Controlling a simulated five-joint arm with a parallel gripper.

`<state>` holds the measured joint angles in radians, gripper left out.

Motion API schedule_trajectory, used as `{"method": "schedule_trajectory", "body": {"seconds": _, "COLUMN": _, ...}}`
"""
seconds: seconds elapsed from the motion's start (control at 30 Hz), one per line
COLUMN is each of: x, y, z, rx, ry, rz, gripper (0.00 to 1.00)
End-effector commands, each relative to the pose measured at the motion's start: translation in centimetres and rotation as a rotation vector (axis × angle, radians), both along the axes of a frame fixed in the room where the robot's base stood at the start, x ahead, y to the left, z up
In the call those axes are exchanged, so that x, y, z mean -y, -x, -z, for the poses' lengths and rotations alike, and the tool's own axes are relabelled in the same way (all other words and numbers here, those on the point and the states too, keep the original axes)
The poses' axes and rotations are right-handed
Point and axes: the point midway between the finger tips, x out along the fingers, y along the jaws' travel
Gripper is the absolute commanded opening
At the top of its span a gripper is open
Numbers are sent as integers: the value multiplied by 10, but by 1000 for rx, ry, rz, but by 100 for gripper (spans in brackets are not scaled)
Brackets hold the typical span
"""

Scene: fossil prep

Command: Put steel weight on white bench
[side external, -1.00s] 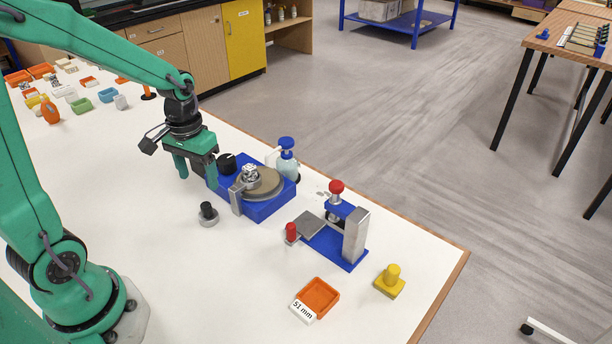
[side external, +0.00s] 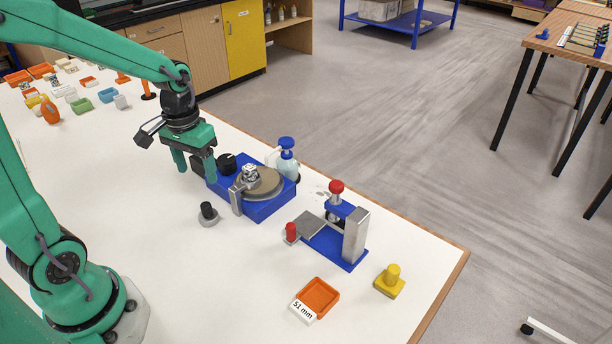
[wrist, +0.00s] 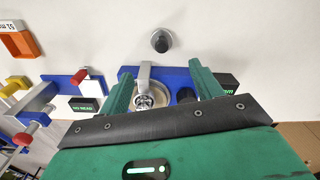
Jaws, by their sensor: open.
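A grey metal disc with a black knob, apparently the steel weight (side external: 208,219), stands upright on the white bench (side external: 150,270), in front of a blue turntable unit (side external: 262,208). It also shows in the wrist view (wrist: 161,41), beyond the turntable unit. A small shiny silver piece (wrist: 146,101) sits on the turntable beside a metal arm. My gripper (side external: 196,169) is open and empty, above the bench at the left end of the turntable unit. In the wrist view its two green fingers (wrist: 163,82) are spread apart, with nothing between them touching either finger.
A blue-capped bottle (side external: 288,164) stands behind the turntable. To the right are a blue stand with a metal post (side external: 355,238), a red-knobbed piece (side external: 291,233), an orange tray (side external: 318,296) and a yellow knobbed block (side external: 391,281). The front of the bench is clear.

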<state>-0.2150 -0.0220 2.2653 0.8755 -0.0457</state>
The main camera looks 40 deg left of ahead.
Motion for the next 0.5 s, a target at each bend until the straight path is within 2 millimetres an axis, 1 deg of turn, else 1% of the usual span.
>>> {"method": "schedule_trajectory", "body": {"seconds": 0.27, "x": 18, "y": 13, "z": -36, "rx": 111, "ry": -22, "rz": 62, "gripper": 65}}
{"method": "schedule_trajectory", "body": {"seconds": 0.5, "x": 38, "y": 34, "z": -69, "rx": 239, "ry": -42, "rz": 134, "gripper": 65}}
